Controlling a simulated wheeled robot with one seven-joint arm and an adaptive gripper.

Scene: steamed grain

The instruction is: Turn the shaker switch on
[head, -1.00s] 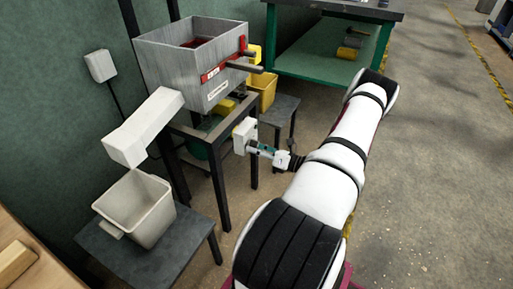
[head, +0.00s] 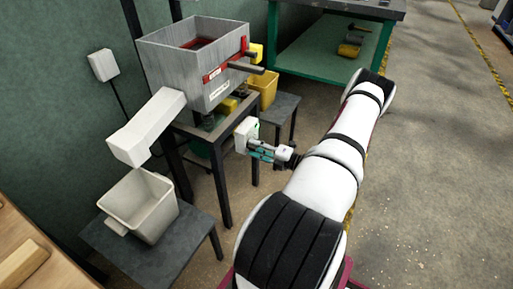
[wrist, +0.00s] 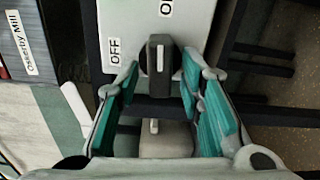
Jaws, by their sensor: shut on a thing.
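The shaker switch is a pale box (head: 243,135) at the right side of the dark stand, and its plate (wrist: 188,25) shows in the wrist view with OFF at left and ON at the upper right. Its dark knob (wrist: 161,65) has a white line that points up in the wrist view, towards the ON label. My gripper (wrist: 160,85) has its teal-padded fingers on either side of the knob and is shut on it. In the head view my gripper (head: 257,150) reaches the box from the right. The knob is hidden there.
A grey metal hopper (head: 180,55) stands on the stand (head: 222,185), with a white chute (head: 150,125) above a cream bin (head: 135,210) on a low table. A yellow bin (head: 265,92) and a green bench (head: 318,75) are behind. The floor at right is open.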

